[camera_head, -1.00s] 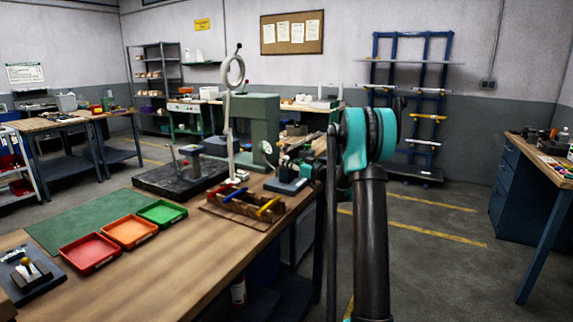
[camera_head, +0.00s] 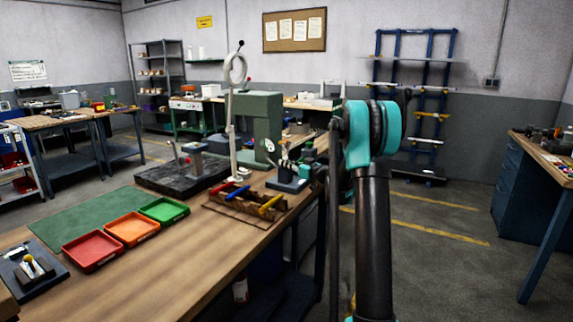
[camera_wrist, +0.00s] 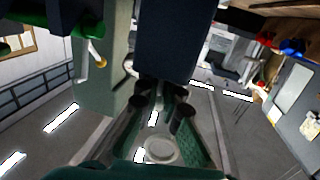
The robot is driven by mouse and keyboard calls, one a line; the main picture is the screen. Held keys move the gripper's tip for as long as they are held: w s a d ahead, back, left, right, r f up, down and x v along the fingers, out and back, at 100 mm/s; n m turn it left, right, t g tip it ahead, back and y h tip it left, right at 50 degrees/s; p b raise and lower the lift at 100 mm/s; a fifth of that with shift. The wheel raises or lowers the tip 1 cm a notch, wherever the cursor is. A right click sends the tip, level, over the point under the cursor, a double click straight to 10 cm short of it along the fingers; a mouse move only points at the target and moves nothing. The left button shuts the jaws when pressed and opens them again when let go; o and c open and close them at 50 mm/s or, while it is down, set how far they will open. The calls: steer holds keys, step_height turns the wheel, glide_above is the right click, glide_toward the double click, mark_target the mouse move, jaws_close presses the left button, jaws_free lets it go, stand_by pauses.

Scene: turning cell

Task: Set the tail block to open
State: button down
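I cannot clearly pick out the tail block. A small dark blue block (camera_head: 287,183) stands near the right edge of the bench. A large dark block (camera_wrist: 178,40) fills the upper middle of the wrist view, straight ahead of my gripper; it may be the same one. My gripper (camera_wrist: 158,92) points at this dark block, and I cannot tell whether they touch. The fingertips are dark and partly lost against the block, so their opening is unclear. In the head view my gripper is small and partly hidden beside my teal and black arm. No held object is visible.
A green machine (camera_head: 262,120) stands behind the block, and its side looms at left in the wrist view. A wooden tray (camera_head: 245,208) of coloured-handled tools is close by. Red (camera_head: 92,250), orange (camera_head: 130,229) and green (camera_head: 164,210) trays lie nearer. Open floor lies right of the bench.

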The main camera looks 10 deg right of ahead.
steer(key=c, duration=1.7)
jaws_free()
steer(key=shift+s+a+r, duration=0.1)
steer(key=shift+s+a, duration=0.05)
steer(key=v, duration=1.2)
